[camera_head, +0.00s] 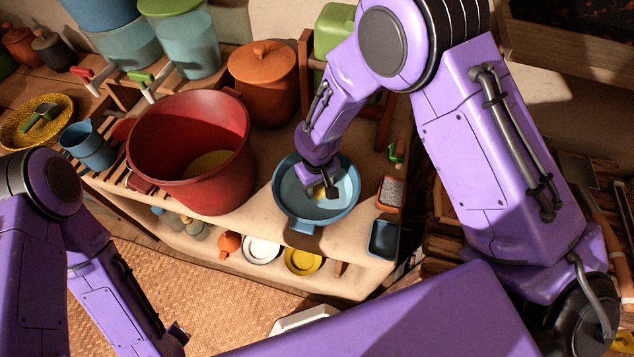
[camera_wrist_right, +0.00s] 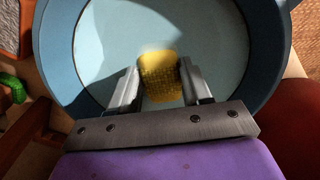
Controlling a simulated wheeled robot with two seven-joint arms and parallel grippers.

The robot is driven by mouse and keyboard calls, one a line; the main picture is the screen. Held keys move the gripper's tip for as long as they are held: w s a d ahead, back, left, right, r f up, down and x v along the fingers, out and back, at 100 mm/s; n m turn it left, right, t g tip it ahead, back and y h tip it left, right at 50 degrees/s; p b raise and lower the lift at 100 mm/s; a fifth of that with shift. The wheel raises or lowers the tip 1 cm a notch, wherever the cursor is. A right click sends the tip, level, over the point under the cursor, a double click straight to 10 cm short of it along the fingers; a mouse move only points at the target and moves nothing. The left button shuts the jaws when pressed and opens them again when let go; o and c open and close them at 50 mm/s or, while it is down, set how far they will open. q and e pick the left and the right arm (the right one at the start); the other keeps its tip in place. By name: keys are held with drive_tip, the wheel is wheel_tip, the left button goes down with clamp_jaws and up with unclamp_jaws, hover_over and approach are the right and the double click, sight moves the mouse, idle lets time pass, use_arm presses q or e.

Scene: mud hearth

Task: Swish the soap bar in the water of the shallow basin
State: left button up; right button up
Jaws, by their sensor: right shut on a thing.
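The shallow basin (camera_head: 283,213) is round and blue with side handles, and stands on the clay hearth ledge; its rim also shows in the right wrist view (camera_wrist_right: 55,60). Pale water (camera_head: 338,208) covers its floor. My right gripper (camera_head: 322,190) points down inside the basin, shut on the yellow soap bar (camera_wrist_right: 160,72). The soap bar sits between the two fingers, low in the basin; I cannot tell how deep it is in the water. My left gripper (camera_head: 178,333) is low at the left, over the woven mat, away from the basin; its jaws are too small to read.
A large red pot (camera_head: 188,190) stands just left of the basin, and a lidded orange pot (camera_head: 263,75) behind it. Right of the basin are an orange-rimmed tray (camera_head: 391,193) and a small blue tray (camera_head: 383,240). Plates (camera_head: 303,262) lie on the shelf below.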

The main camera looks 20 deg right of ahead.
sight(307, 200)
drive_tip(key=shift+r, duration=0.1)
idle(0.3)
drive_tip(key=shift+w+a+p, duration=0.2)
drive_tip(key=shift+a+p, duration=0.25)
drive_tip(key=shift+a, duration=0.35)
drive_tip(key=shift+w+a, duration=0.2)
drive_tip(key=shift+a, duration=0.5)
drive_tip(key=d, duration=0.1)
drive_tip(key=s+d+p, duration=0.1)
drive_tip(key=d, duration=0.1)
drive_tip(key=d+p, duration=0.1)
drive_tip(key=d, duration=0.1)
drive_tip(key=shift+s+d, duration=0.1)
drive_tip(key=shift+s, duration=0.15)
drive_tip(key=shift+s+d, duration=0.1)
drive_tip(key=shift+d, duration=0.3)
